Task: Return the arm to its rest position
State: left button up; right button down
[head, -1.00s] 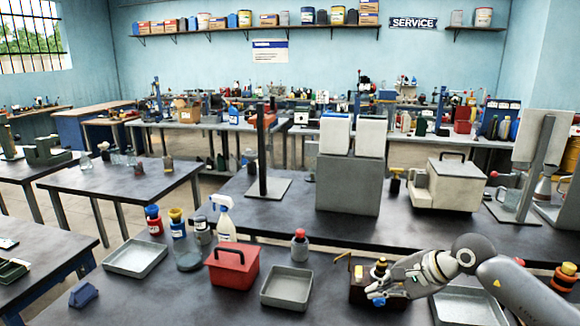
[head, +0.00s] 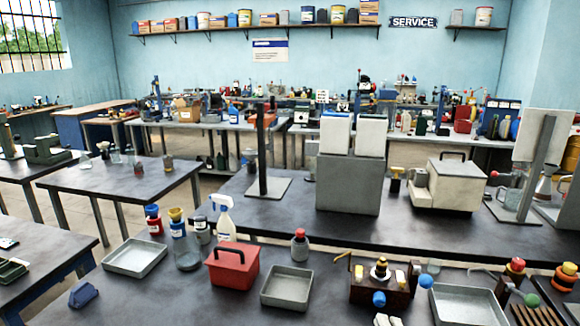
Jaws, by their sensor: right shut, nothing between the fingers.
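My right gripper (head: 386,320) shows only as a small pale piece at the bottom edge, right of the middle. It is shut and empty, just in front of a brown wooden rack (head: 365,292) and apart from it. The rest of the right arm is out of the picture. My left gripper is not in view.
Near bench: grey trays (head: 287,288), (head: 135,257), (head: 466,308), a red toolbox (head: 232,266), a spray bottle (head: 225,222) and a red-capped bottle (head: 300,246). A second wooden rack (head: 512,296) stands at right.

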jog(key=s+f+m+g, duration=0.6)
jog(key=s+f, duration=0.3)
jog(key=s, duration=0.4)
jog(key=s+f+m+g, duration=0.65)
jog(key=s+f, duration=0.25)
jog(key=s, duration=0.4)
notch_tip(320, 180, down, 28)
jog(key=s+g+b, duration=0.1)
jog(key=s+g, duration=0.1)
jog(key=s+d+f, duration=0.2)
jog(key=s+f, duration=0.6)
jog(key=s+d+f+g+b, duration=0.1)
jog(key=s+f, duration=0.7)
jog(key=shift+s+d+f+n, duration=0.2)
jog(key=shift+s+d+n, duration=0.15)
